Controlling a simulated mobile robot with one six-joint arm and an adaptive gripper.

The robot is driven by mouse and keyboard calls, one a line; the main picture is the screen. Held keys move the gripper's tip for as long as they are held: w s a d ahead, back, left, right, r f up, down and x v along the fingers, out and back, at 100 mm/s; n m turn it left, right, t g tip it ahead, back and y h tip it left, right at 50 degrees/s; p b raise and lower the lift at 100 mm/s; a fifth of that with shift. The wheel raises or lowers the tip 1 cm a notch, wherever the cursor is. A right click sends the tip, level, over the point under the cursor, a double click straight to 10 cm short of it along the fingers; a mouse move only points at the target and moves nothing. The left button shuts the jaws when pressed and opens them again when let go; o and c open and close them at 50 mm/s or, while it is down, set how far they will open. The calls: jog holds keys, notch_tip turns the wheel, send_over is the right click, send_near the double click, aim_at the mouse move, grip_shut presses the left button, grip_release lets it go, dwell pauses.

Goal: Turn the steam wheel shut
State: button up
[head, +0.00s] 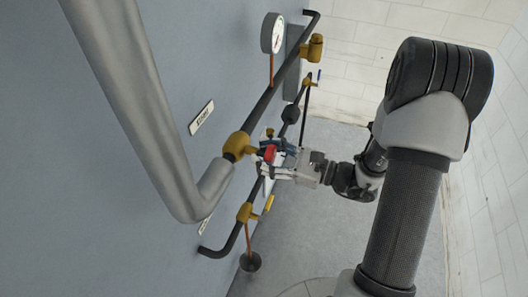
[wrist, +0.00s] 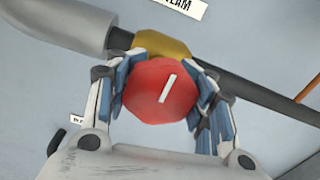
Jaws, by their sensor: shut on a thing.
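The steam wheel is a red, many-sided knob with a white mark (wrist: 160,90), on a brass valve body (wrist: 165,44) in the dark pipe. In the wrist view the white mark leans to the right at its top. My gripper (wrist: 160,95) has its blue-padded fingers on both sides of the wheel and is shut on it. In the head view the red wheel (head: 269,153) shows small between the fingers of my gripper (head: 268,158), in front of the brass valve (head: 238,146). A label ending in "EAM" (wrist: 185,3) is above the valve, cut by the picture edge.
A thick grey pipe (head: 130,90) runs down the wall to the valve. A round gauge (head: 272,33) and other brass fittings (head: 313,47) sit higher up. A lower brass valve with a yellow handle (head: 247,212) is below. Floor right of the wall is clear.

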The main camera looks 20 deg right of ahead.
jog(key=o, duration=1.2)
jog(key=v, duration=1.2)
